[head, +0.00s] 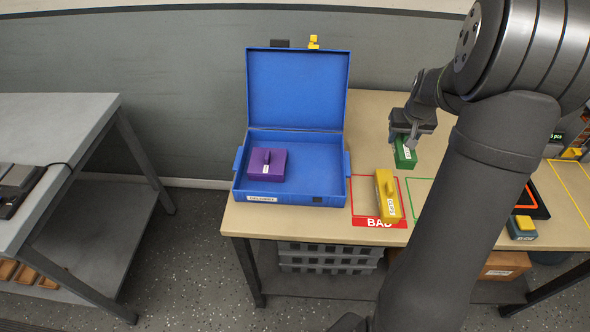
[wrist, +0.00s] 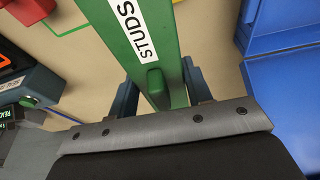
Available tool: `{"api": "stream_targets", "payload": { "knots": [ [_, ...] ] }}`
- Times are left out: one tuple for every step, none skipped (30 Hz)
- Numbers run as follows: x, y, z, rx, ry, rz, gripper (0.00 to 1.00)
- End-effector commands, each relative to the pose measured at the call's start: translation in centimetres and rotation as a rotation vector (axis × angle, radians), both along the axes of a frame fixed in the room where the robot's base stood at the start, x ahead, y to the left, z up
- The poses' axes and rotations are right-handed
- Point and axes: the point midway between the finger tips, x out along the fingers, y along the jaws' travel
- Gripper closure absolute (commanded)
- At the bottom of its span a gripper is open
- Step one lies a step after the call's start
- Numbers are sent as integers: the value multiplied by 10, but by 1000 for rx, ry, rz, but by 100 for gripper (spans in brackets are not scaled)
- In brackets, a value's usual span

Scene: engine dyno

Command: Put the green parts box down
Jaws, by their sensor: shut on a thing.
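The green parts box (head: 404,154) is in my gripper (head: 408,138), over the back part of the table behind the marked areas. In the wrist view the green box (wrist: 148,40) carries a white label reading "STUDS". My gripper's fingers (wrist: 160,90) are shut on its sides, one on each side. I cannot tell for sure whether the box's underside touches the table. A green-outlined area (head: 418,186) lies in front of it on the table, partly hidden by my arm.
An open blue case (head: 297,88) holding a purple box (head: 266,164) stands at the table's left. A yellow box (head: 388,196) sits in the red-outlined area marked "BAD". Right of my arm are a dark tray (head: 528,199) and a blue-and-yellow box (head: 522,229).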

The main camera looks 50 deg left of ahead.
Motion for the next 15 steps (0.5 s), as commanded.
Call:
{"api": "stream_targets", "payload": {
  "knots": [
    [-22, 13, 1, 2, -2, 11, 82],
    [-33, 19, 2, 2, -3, 13, 82],
    [-47, 26, 1, 3, -4, 15, 82],
    [-57, 31, 2, 5, -5, 16, 82],
    [-67, 35, 2, 6, -5, 16, 82],
    [-79, 39, 1, 6, -5, 17, 82],
    [-86, 42, 2, 8, -7, 19, 82],
    [-93, 44, 1, 9, -7, 19, 82],
    [-102, 47, 1, 12, -7, 20, 82],
    [-107, 49, 1, 12, -7, 20, 82],
    [-111, 50, 1, 13, -8, 20, 82],
    [-116, 51, 1, 13, -8, 21, 82],
    [-119, 52, 1, 14, -8, 21, 82],
    [-121, 53, 0, 15, -9, 21, 82],
    [-124, 56, -2, 15, -9, 21, 82]
  ]
}}
